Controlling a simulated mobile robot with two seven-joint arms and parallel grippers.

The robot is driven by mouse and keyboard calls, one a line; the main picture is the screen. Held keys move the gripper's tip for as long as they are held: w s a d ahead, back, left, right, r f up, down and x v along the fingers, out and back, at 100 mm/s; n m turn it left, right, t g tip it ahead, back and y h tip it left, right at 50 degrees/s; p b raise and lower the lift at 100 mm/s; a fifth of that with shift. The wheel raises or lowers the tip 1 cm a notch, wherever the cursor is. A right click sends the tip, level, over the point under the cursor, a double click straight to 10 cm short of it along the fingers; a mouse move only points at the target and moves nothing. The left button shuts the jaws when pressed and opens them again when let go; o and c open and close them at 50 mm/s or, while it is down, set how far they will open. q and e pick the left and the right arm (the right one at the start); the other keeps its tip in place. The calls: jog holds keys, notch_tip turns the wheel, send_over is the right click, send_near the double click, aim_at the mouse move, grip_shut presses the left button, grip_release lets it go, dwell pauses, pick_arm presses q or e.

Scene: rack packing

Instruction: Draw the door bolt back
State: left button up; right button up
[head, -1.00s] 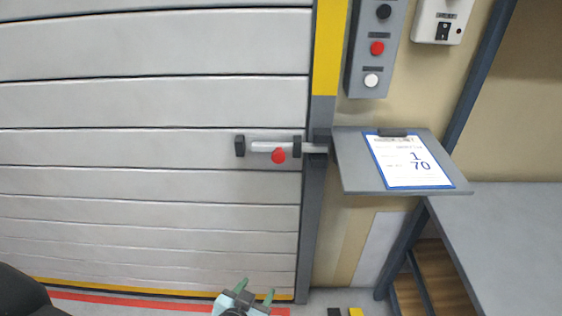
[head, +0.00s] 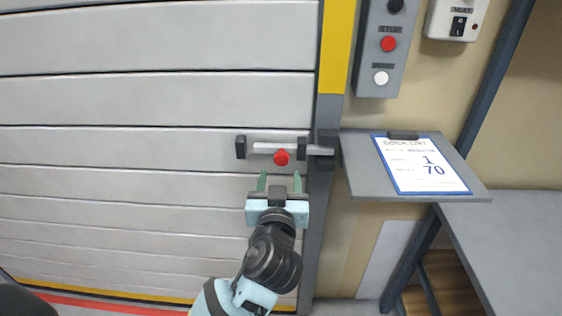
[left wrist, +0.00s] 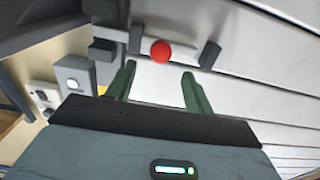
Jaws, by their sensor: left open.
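The door bolt (head: 262,147) is a pale bar lying level across the slatted door, held by dark brackets, with a red knob (head: 282,157) on it. The bolt's right end reaches past the door edge to the dark frame post. My left gripper (head: 280,182) is open and empty, just below the knob, fingers pointing up at it. In the left wrist view the red knob (left wrist: 161,51) shows beyond and between the two green fingertips (left wrist: 158,72), apart from both. My right gripper is not in view.
A grey shelf (head: 365,180) with a clipboard (head: 418,165) juts from the wall right of the bolt. A button box (head: 380,62) hangs above it. A grey table (head: 510,240) stands at lower right. The door face left of the bolt is clear.

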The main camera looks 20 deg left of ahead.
aim_at(281, 160)
pick_arm(q)
jog(key=x, duration=0.6)
jog(key=shift+w+a+f+p, duration=0.1)
jog(key=shift+w+a+p, duration=0.05)
jog(key=shift+w+p, duration=0.2)
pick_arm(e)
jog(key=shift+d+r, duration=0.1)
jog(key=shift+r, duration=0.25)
